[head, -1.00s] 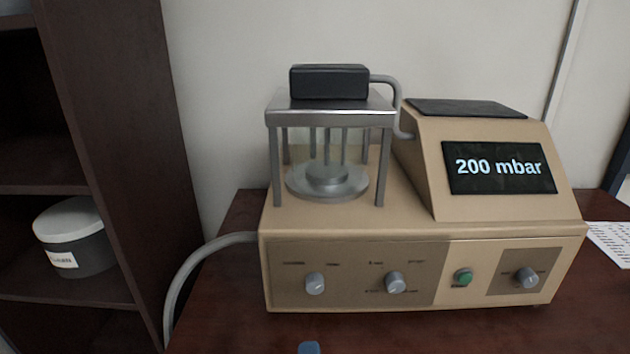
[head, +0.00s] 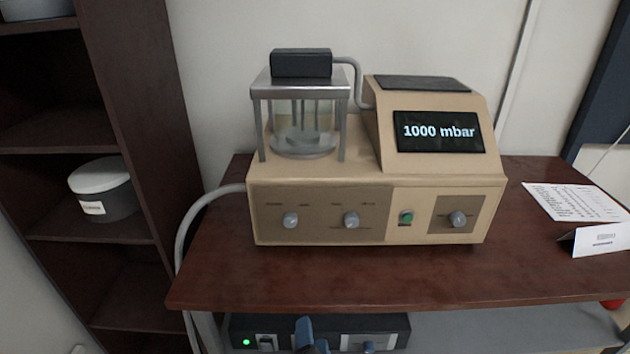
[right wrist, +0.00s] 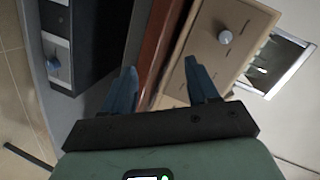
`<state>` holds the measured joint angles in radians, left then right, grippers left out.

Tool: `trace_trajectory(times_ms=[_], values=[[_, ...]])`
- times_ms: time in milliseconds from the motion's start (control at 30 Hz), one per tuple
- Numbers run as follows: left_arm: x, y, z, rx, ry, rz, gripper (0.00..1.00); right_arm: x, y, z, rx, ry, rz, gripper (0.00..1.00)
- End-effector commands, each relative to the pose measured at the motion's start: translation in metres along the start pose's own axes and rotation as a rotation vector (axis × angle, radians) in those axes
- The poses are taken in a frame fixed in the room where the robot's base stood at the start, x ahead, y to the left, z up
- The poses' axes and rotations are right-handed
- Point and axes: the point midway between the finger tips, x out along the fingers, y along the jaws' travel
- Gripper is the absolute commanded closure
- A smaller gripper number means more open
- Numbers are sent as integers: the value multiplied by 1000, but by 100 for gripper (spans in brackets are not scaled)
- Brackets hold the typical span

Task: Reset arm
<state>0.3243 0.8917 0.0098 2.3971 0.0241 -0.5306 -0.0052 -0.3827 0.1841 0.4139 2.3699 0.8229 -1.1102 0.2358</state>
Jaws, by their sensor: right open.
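My right gripper (head: 306,334) shows as a blue fingertip at the bottom edge of the head view, in front of the black unit under the table. In the right wrist view its two blue fingers (right wrist: 163,82) are apart, with nothing between them. The beige machine (head: 315,175) stands on the table, and its display (head: 437,131) reads 1000 mbar. Part of the machine's front with a grey knob (right wrist: 225,37) lies beyond the fingers in the wrist view. My left gripper is in neither view.
The wooden table's (head: 370,280) front strip is clear. Below it is a black unit (head: 240,326) with a green light. A dark shelf (head: 150,150) with a lidded container (head: 105,190) stands at left.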

Motion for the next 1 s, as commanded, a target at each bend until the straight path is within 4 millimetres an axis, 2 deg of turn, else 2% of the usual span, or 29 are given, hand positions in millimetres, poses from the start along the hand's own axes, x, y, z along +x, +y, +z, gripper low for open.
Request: trace_trajectory(times_ms=[33,100,167,233,333,400,500,600,700,800,1000], values=[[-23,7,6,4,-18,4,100,10,20,1,-61,-50,67,41],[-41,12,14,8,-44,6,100,21,58,7,-141,-134,153,41],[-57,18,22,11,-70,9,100,25,97,13,-205,-223,235,41],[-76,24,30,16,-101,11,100,19,148,20,-269,-346,338,41],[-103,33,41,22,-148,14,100,-9,218,30,-332,-544,479,41],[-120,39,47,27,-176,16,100,-40,259,37,-352,-688,562,41],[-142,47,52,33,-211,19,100,-90,299,45,-354,-877,652,41],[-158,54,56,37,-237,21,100,-133,321,51,-339,-1027,706,41],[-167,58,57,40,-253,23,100,-163,330,55,-324,-1125,732,41],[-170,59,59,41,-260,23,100,-176,334,58,-316,-1171,741,41],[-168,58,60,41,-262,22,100,-179,337,59,-316,-1179,742,41]])
